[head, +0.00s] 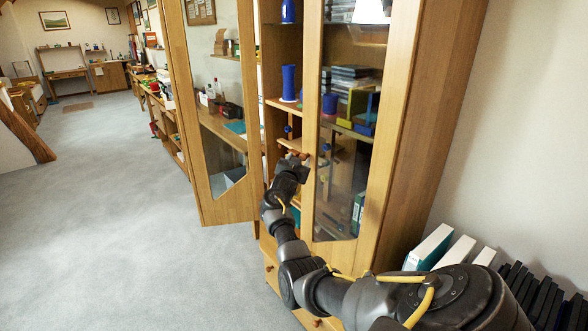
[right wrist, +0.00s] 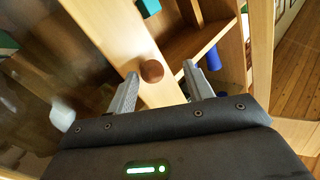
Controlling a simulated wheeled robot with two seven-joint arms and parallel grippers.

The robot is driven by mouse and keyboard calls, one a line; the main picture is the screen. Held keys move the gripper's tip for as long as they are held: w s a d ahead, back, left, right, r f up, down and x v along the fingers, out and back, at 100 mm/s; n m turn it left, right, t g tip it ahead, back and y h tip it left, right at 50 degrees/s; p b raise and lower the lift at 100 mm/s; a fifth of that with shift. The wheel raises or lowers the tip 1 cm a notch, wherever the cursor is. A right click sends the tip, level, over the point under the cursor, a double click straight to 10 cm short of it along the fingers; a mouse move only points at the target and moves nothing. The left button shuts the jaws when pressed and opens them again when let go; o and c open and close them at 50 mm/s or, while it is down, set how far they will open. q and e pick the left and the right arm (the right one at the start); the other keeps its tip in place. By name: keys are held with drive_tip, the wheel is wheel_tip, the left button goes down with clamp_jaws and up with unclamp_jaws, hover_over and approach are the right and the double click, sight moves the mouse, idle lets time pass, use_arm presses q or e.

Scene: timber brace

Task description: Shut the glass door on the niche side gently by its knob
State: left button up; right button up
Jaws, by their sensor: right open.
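A tall wooden cabinet has two glass doors. The left glass door (head: 182,110) stands swung open, and the right glass door (head: 345,195) covers the right half. I cannot tell whether the right door is slightly ajar. My right gripper (head: 304,161) is open at the right door's inner wooden stile, close to a small round brown knob (head: 323,161). In the right wrist view the knob (right wrist: 152,71) sits on a wooden stile, just beyond and between the spread fingertips of my right gripper (right wrist: 160,80); neither finger visibly touches it. My left gripper is out of view.
Shelves between the doors hold blue cylinders (head: 289,82). Stacked cases (head: 352,78) stand behind the right glass. White and dark binders (head: 458,252) stand on the floor at the cabinet's right, near my arm. The carpet (head: 110,210) at the left is clear.

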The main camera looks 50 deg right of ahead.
drive_tip(key=v, duration=0.9)
drive_tip(key=shift+w+a, duration=0.1)
